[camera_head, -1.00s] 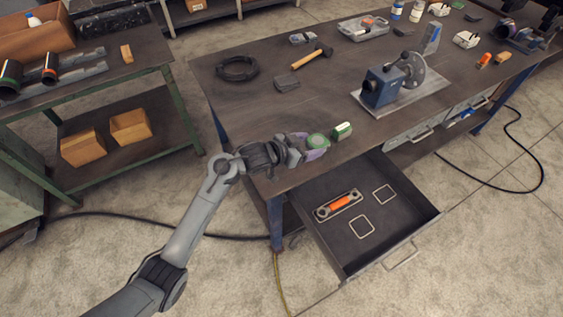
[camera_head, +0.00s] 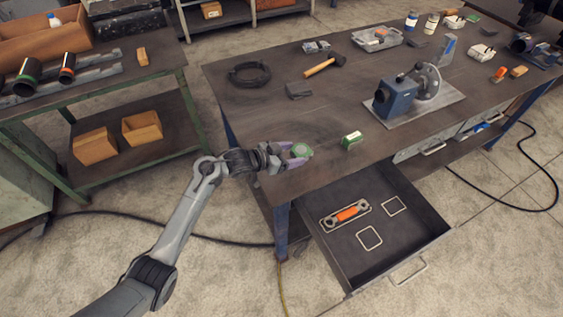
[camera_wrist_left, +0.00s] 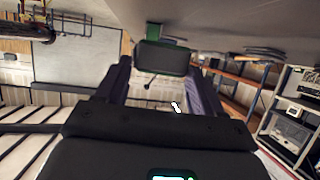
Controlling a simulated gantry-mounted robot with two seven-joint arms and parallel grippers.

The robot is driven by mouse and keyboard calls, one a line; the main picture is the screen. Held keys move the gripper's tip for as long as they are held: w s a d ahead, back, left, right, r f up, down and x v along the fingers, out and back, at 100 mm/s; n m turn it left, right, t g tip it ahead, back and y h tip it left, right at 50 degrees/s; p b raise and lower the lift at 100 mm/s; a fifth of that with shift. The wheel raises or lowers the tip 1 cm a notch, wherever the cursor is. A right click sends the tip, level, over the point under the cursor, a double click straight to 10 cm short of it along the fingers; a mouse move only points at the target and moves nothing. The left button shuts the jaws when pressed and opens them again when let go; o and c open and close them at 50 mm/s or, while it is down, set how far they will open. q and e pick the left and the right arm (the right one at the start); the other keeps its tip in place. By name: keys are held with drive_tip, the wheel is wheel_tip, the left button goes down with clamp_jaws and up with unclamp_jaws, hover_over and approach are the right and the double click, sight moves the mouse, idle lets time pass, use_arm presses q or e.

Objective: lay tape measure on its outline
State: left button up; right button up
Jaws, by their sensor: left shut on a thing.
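The green, round-looking tape measure (camera_head: 301,150) is at the fingertips of my left gripper (camera_head: 296,152), over the front left corner of the workbench. The gripper's purple fingers are shut on it. In the left wrist view, a dark thing with green edges (camera_wrist_left: 163,58) sits at the ends of the two fingers. The open drawer (camera_head: 335,250) holds two empty pale square outlines, one near the front (camera_head: 370,238) and one further right (camera_head: 394,205). I cannot tell which outline fits the tape measure. My right gripper is not in view.
An orange tool (camera_head: 347,213) lies in the drawer within a pale outline. A green and white block (camera_head: 351,140) stands on the workbench right of my gripper. A blue flanged machine (camera_head: 397,97), a hammer (camera_head: 324,66) and a black ring (camera_head: 249,74) are further back.

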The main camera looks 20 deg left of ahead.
use_arm(q)
drive_tip(key=a+f, duration=0.1)
drive_tip(key=a, duration=0.2)
drive_tip(key=shift+a+f, duration=0.15)
drive_tip(key=shift+f, duration=0.25)
wheel_tip(320, 180, down, 2)
drive_tip(key=shift+b, duration=0.35)
drive_tip(key=shift+f, duration=0.75)
drive_tip(key=shift+f, duration=0.15)
drive_tip(key=shift+f, duration=0.15)
drive_tip(key=o, duration=1.2)
